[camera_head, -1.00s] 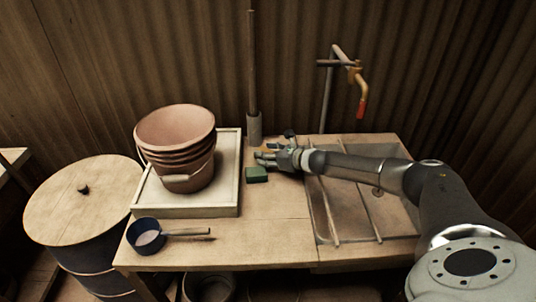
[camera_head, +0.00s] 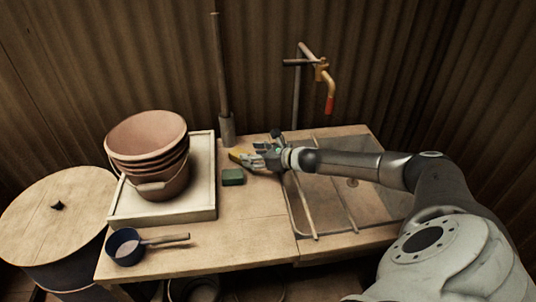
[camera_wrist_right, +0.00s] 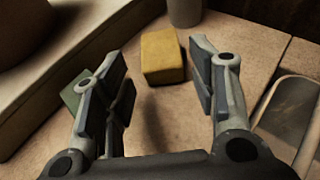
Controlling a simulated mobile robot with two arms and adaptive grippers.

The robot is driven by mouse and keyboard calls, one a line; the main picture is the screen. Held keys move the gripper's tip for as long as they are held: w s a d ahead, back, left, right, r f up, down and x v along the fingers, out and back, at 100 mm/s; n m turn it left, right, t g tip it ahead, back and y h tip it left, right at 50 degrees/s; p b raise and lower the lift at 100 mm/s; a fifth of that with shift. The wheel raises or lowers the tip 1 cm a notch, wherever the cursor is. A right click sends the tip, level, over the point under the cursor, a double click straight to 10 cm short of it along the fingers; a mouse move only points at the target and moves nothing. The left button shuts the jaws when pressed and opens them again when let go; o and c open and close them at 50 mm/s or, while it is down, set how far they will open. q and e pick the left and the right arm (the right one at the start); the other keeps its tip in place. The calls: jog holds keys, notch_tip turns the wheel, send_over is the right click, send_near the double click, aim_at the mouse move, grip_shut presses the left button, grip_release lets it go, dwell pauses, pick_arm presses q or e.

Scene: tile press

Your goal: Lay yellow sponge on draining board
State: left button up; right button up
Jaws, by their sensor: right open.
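The yellow sponge (camera_head: 240,155) lies on the wooden counter, left of my right gripper (camera_head: 256,155) in the head view. In the right wrist view the yellow sponge (camera_wrist_right: 162,56) is a block just ahead of the spread fingers of my right gripper (camera_wrist_right: 159,62), roughly centred between them. The gripper is open and empty. A pale, raised-rim board (camera_head: 205,207), which may be the draining board, stands on the counter's left side with stacked pots on it. My left gripper is out of view.
A dark green sponge (camera_head: 233,177) lies close by and is partly hidden by a finger in the wrist view. Stacked clay-coloured pots (camera_head: 150,150) fill much of the pale board. A blue saucepan (camera_head: 126,247) sits in front. The sink (camera_head: 330,200) with slats is at right.

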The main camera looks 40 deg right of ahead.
jog(key=v, duration=0.4)
jog(key=shift+s+d+b, duration=0.15)
jog(key=shift+s+b, duration=0.15)
jog(key=shift+b, duration=0.05)
jog(key=shift+v, duration=0.9)
jog(key=shift+r, duration=0.15)
